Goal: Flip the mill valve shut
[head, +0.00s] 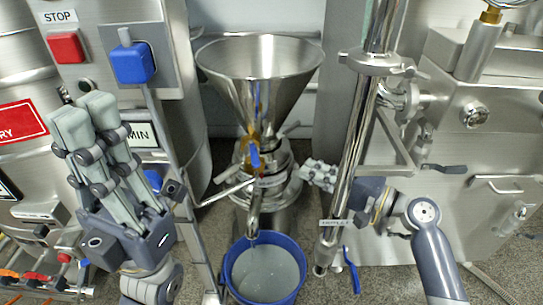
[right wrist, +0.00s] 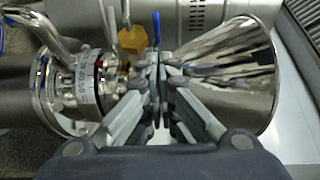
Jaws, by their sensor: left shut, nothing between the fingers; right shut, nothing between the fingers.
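The mill has a steel funnel (head: 260,85) above its body (head: 272,190) and a spout over a bucket. The small blue valve handle (head: 254,157) stands on the mill neck near a brass-coloured fitting. In the right wrist view the blue handle (right wrist: 156,28) points up, just beyond the fingertips; I cannot tell whether they touch it. My right gripper (head: 312,172) is shut and empty, just right of the mill neck; it also shows in the right wrist view (right wrist: 157,72). My left gripper (head: 84,112) is shut and empty, raised before the control panel.
A blue bucket (head: 230,272) with pale liquid stands under the spout. A red stop button (head: 67,47) and a blue switch (head: 131,62) are on the left panel. A vertical steel pipe (head: 355,150) and a steel cabinet (head: 480,210) stand to the right.

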